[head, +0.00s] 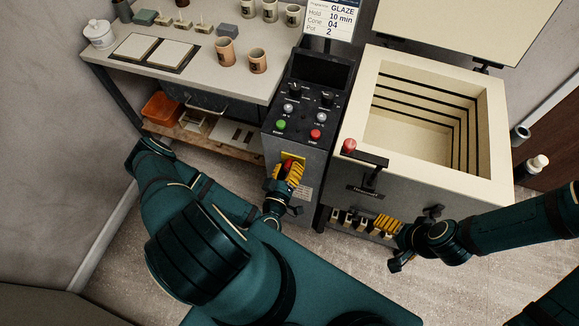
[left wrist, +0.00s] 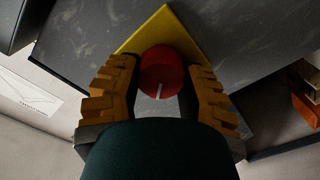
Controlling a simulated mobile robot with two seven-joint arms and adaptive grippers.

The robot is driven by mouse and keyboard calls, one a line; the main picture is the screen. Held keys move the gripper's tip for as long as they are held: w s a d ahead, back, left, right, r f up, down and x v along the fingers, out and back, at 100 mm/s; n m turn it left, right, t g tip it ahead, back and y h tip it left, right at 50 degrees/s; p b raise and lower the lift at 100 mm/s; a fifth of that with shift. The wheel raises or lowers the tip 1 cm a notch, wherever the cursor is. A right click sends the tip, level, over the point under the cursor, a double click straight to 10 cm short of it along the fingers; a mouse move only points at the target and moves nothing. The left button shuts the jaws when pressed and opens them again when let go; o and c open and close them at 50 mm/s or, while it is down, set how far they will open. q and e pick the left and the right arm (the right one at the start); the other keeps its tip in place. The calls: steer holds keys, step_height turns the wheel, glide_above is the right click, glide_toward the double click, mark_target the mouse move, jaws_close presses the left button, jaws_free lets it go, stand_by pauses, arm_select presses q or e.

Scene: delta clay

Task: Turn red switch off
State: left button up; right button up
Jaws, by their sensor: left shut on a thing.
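The red switch (left wrist: 162,70) is a round knob with a white pointer line, on a yellow plate (left wrist: 160,29) on the dark front of the control cabinet. In the left wrist view the pointer line runs down toward my gripper, slightly left. My left gripper (left wrist: 159,82) has its ribbed yellow fingers on both sides of the knob, shut on it. In the head view my left gripper (head: 289,170) covers most of the switch. My right gripper (head: 386,225) is low in front of the kiln; its finger gap is unclear.
The control cabinet (head: 302,156) has a green button (head: 281,125) and another red button (head: 315,134) on top. The open kiln (head: 491,180) stands to its right, with a red-knobbed handle (head: 349,146). A worktable (head: 98,60) with pottery is at left.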

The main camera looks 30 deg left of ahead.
arm_select(q)
steer(key=n, duration=0.4)
steer(key=shift+a+n+b, duration=0.1)
steer(key=shift+n+b, duration=0.2)
steer(key=shift+b, duration=0.1)
steer(key=n+b, duration=0.1)
steer(key=n, duration=0.4)
steer(key=shift+f+b, duration=0.1)
steer(key=shift+b, duration=0.2)
steer(key=o, duration=1.2)
steer(key=shift+w, duration=0.1)
steer(key=v, duration=1.2)
